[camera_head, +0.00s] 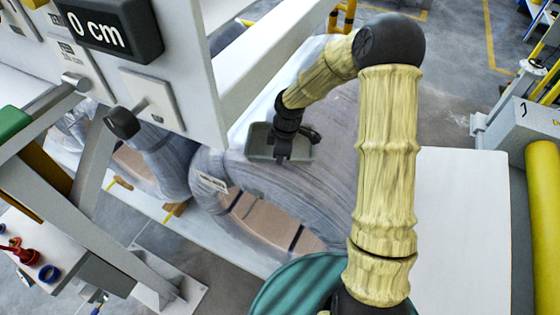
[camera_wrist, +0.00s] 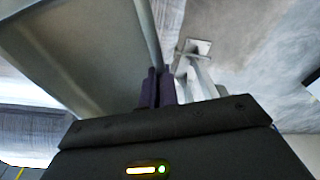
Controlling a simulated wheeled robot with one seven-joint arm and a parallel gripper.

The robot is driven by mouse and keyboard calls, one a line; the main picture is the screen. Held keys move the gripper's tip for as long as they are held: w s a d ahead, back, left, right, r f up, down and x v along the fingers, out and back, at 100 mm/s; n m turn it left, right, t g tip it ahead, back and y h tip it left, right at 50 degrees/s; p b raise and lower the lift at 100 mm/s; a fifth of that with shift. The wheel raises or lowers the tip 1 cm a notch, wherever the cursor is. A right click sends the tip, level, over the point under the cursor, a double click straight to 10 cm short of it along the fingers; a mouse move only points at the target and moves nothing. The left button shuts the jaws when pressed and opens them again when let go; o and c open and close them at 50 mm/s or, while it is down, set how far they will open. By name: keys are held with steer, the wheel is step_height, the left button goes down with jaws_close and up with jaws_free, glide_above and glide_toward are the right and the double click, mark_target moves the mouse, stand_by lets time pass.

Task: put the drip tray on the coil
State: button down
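The drip tray (camera_head: 259,141) is a shallow grey-green tray in the head view, over the upper side of the coil (camera_head: 325,175). The coil is large, wrapped in greyish film, with a bare tan inner face. I cannot tell whether the tray touches the coil. My gripper (camera_head: 283,157) is at the tray's near right side, pointing down. In the wrist view the tray (camera_wrist: 65,40) fills the upper left. My gripper's dark fingertips (camera_wrist: 158,88) are close together on the tray's wall there, so it is shut on the tray. The tray's underside is hidden.
A teal round object (camera_head: 290,290) is at the bottom. Open floor shows at the upper right.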

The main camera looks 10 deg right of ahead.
steer(key=shift+f, duration=1.9)
steer(key=shift+s, duration=0.1)
steer(key=c, duration=1.7)
jaws_free()
steer(key=shift+f, duration=0.1)
steer(key=r, duration=0.4)
steer(key=d+r, duration=0.1)
steer(key=r, duration=0.3)
steer(key=r+b, duration=0.1)
steer(key=r, duration=0.3)
steer(key=shift+s+d+r, duration=0.1)
steer(key=shift+s+d, duration=0.05)
steer(key=shift+d, duration=0.05)
